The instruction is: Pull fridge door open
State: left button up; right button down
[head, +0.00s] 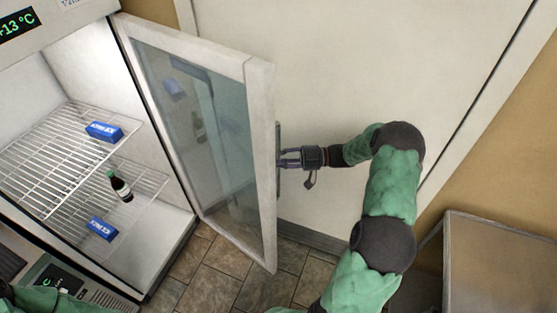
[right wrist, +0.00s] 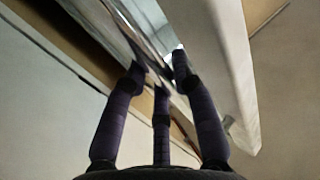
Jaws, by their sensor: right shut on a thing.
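The glass fridge door (head: 263,165) stands swung well open to the right of the fridge, with its white frame and pane visible. Its handle (head: 278,140) is on the outer face near the free edge. My right gripper (head: 284,157) is shut on the handle from the right. In the right wrist view my right gripper's fingers (right wrist: 160,75) reach up beside the pale door frame (right wrist: 225,75); the handle between them is mostly hidden. My left gripper is out of view; only a green bit of my left arm shows at the bottom left.
The fridge interior holds wire racks (head: 60,140), a dark bottle (head: 121,187) and two blue boxes, one on the upper rack (head: 104,132) and one lower (head: 102,228). A pale wall panel (head: 380,70) stands behind the door. A metal cabinet (head: 500,260) stands at the lower right.

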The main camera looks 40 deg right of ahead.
jog(key=shift+w+r, duration=0.1)
jog(key=shift+w, duration=0.05)
jog(key=c, duration=1.2)
grip_release()
jog(key=shift+o, duration=1)
jog(key=shift+w+a, duration=0.15)
jog(key=shift+a, duration=0.05)
jog(key=shift+s+d, duration=0.15)
jog(key=shift+s, duration=0.05)
jog(key=v, duration=0.7)
jog(key=shift+d, duration=0.1)
